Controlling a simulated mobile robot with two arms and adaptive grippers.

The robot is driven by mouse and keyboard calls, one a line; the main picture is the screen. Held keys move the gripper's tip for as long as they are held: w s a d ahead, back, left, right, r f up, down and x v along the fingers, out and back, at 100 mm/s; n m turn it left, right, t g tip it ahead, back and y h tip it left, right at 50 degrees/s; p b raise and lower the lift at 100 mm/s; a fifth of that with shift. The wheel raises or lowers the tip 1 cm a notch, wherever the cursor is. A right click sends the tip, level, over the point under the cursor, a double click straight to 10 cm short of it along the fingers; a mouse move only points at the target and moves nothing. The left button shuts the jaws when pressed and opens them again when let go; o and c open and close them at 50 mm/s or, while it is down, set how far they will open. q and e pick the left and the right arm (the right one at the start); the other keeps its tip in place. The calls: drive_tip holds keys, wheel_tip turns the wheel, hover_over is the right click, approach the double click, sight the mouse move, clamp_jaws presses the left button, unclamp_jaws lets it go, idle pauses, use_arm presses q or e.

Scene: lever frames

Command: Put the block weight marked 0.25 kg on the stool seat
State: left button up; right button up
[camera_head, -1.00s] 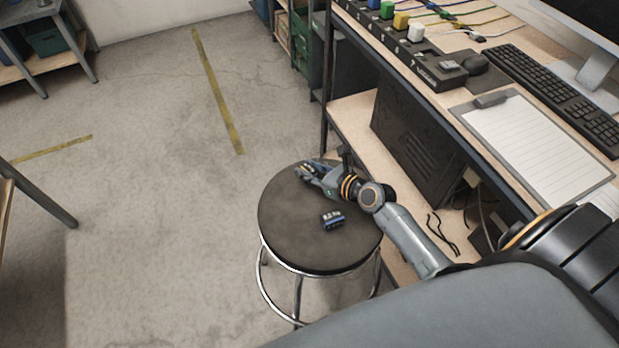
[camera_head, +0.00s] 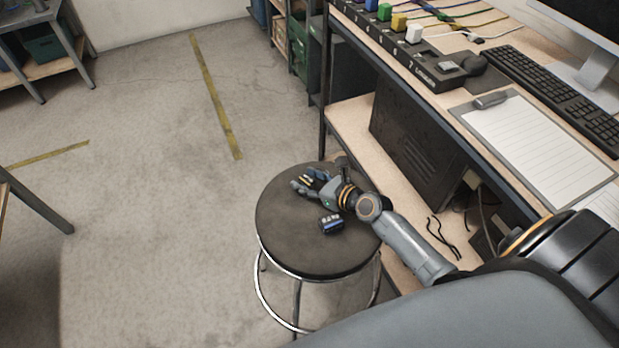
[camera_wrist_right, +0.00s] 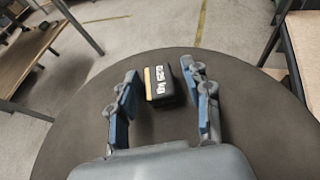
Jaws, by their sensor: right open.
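The black block weight marked 0.25 kg, with a yellow stripe, shows in the right wrist view (camera_wrist_right: 164,80) over the dark stool seat. It is between the fingertips of my right gripper (camera_wrist_right: 163,92), which is open, with a gap on the left side. In the head view the right gripper (camera_head: 308,182) is low over the round stool seat (camera_head: 290,245), and the block is small and partly hidden between its fingers. The seat fills the lower part of the wrist view. My left gripper is not in view.
The workbench with a keyboard (camera_head: 555,95) and clipboard (camera_head: 530,140) stands close on the right. Floor left of the stool is free.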

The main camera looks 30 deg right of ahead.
drive_tip(key=shift+r, duration=0.3)
drive_tip(key=p+v, duration=0.1)
drive_tip(key=v, duration=1.1)
drive_tip(key=shift+f, duration=0.15)
